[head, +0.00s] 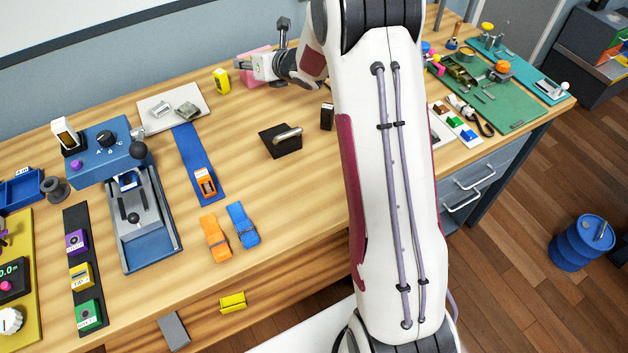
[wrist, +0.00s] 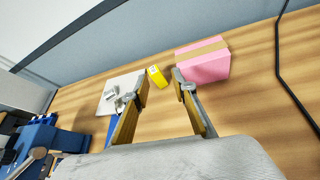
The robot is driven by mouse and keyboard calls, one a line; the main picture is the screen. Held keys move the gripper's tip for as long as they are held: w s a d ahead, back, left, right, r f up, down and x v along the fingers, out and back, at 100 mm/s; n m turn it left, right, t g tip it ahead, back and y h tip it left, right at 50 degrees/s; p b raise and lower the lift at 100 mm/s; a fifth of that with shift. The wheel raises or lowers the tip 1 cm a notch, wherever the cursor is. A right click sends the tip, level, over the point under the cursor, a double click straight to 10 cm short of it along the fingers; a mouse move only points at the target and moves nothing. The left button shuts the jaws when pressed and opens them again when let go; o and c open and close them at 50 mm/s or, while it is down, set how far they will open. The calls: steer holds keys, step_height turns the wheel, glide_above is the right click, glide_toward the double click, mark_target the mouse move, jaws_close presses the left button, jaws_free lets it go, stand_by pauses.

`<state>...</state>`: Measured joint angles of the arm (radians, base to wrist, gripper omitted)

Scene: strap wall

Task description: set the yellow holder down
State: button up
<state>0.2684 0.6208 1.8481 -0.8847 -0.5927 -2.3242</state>
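A small yellow holder (head: 221,81) with a dark mark stands on the wooden table near the back wall. It also shows in the wrist view (wrist: 157,77), beyond the fingertips and apart from them. A second yellow block (head: 81,276) sits in the middle of a black strip at the left, between a purple and a green one; I cannot tell which the task means. My gripper (head: 243,64) is at the back of the table, just right of the standing yellow holder. In the wrist view its two fingers (wrist: 163,88) are spread, with nothing held between them.
A pink box (wrist: 203,62) with a tan band is close beyond the right finger. A white board (head: 172,110) with grey metal pieces lies left of the yellow holder. A blue strap (head: 197,163) runs forward from it. A blue device (head: 105,150) stands farther left.

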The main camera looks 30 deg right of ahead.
steer(key=s+r+m+g+h, duration=0.1)
steer(key=s+r+m+h, duration=0.2)
steer(key=s+r+m, duration=0.55)
steer(key=s+r+m+g+h, duration=0.2)
steer(key=s+r+m, duration=0.4)
steer(key=s+m, duration=0.55)
steer(key=s+a+f+m+g, duration=0.1)
steer(key=s+a+m, duration=0.1)
steer(key=s+m, duration=0.3)
steer(key=s+a+f+m+g+y, duration=0.1)
steer(key=s+a+m, duration=0.2)
steer(key=s, duration=1.1)
steer(key=s+a+f+m+g+y, duration=0.1)
steer(key=s+a+m+g, duration=0.1)
steer(key=s+m, duration=0.5)
steer(key=s, duration=0.3)
steer(key=shift+s+a+f+m, duration=0.15)
steer(key=shift+a+m, duration=0.25)
